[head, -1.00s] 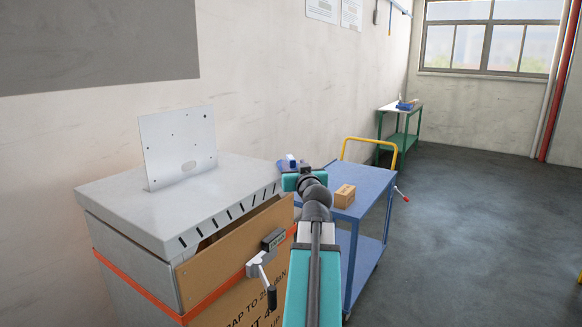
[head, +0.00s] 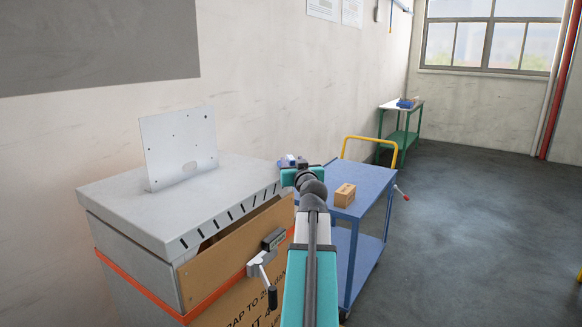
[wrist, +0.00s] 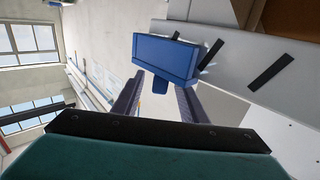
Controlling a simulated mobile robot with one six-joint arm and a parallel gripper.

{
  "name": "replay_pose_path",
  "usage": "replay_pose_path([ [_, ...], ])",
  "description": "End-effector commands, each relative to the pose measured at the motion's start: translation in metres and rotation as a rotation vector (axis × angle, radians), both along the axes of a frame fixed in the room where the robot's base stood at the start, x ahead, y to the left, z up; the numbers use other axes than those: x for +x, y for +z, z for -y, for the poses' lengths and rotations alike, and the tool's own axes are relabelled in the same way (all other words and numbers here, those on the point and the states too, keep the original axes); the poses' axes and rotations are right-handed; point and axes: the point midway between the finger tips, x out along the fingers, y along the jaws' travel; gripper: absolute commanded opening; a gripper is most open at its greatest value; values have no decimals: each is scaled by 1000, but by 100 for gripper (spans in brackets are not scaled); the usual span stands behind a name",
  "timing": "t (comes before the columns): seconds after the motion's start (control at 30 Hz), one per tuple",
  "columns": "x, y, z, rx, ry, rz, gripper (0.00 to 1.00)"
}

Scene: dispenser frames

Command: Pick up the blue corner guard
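The blue corner guard (wrist: 165,58) is a blue block with a flat face and a short tongue below. In the wrist view it lies at the fingertips of my gripper (wrist: 160,84), over the edge of the grey lid. The tongue shows between the two fingers, with a gap on each side. The fingers stand apart; the fingertips are partly hidden by the guard. In the head view the guard (head: 286,161) is small, at the far right corner of the lid, and my gripper (head: 291,172) is right at it.
A blue cart (head: 366,185) carries a small cardboard box (head: 344,195). The floor to the right is clear.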

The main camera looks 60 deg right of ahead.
Motion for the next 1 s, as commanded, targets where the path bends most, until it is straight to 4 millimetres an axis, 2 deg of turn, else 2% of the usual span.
replay_pose_path([
  [0.1, 9, 2, 11, 0, 0, 0, 39],
  [0.3, 18, 1, 20, 0, 0, 0, 39],
  [0.93, 20, 0, 21, -1, -1, 1, 39],
  [0.97, 20, 0, 21, -1, -1, 1, 37],
  [1.0, 19, 0, 21, -1, -1, 1, 31],
])
